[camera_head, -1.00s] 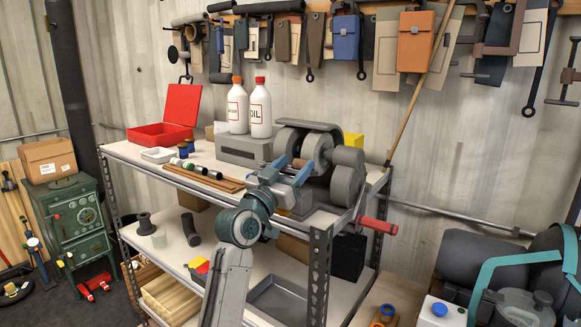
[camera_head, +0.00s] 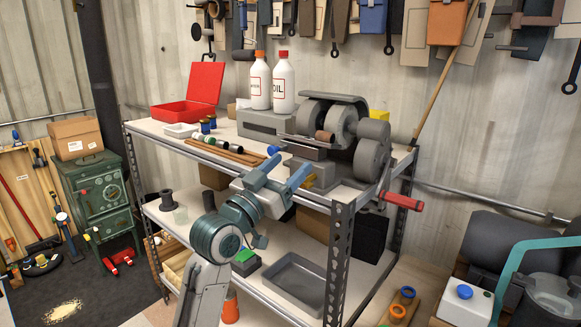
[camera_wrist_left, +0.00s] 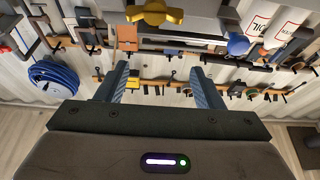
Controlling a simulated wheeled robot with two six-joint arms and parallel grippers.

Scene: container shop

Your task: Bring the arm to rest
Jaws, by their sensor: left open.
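My left arm comes up from the bottom of the head view, and its left gripper (camera_head: 284,172) is open, with two blue fingers apart and nothing between them. It is in front of the shelf's upper board, just short of the grey bench grinder (camera_head: 340,125), and no contact shows. In the left wrist view both fingers (camera_wrist_left: 160,88) are spread and empty, with the tool wall behind them. A brown cylinder (camera_head: 325,136) sits at the grinder between its wheels. My right gripper is not in view.
The metal shelf's front post (camera_head: 339,262) stands close right of my arm. Two white bottles (camera_head: 283,82) and a red box (camera_head: 187,112) are on the top board. An empty grey tray (camera_head: 292,281) lies below.

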